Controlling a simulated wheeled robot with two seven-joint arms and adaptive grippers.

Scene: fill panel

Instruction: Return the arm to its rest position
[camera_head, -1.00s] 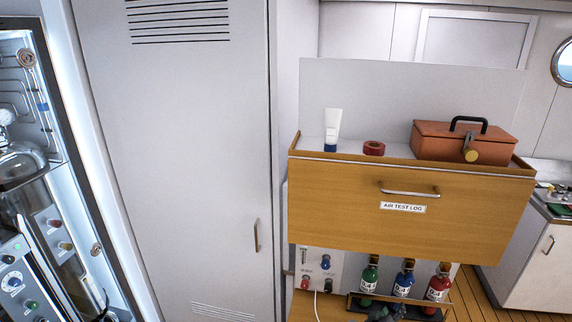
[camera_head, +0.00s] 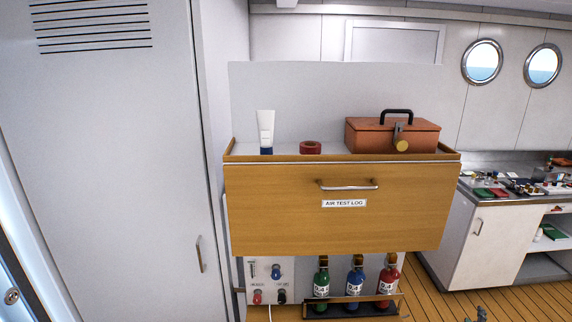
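A small dark piece (camera_head: 482,314) shows at the bottom edge, over the wooden floor. It looks like the tip of my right gripper, but too little of it shows to tell its fingers or whether it holds anything. It is apart from the cabinet and the bottles in the picture. My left gripper is out of view. The fill panel (camera_head: 266,272) with its small coloured knobs stands under the wooden cabinet front (camera_head: 285,215). A white hose hangs from it. Green (camera_head: 321,280), blue (camera_head: 355,278) and red (camera_head: 388,278) bottles stand upright in a rack beside it.
A white tube (camera_head: 265,130), a red tape roll (camera_head: 310,147) and a brown toolbox (camera_head: 375,135) rest on the cabinet top. A tall grey locker (camera_head: 110,170) is at the left. A cluttered counter (camera_head: 483,198) is at the right. Floor (camera_head: 525,300) between looks clear.

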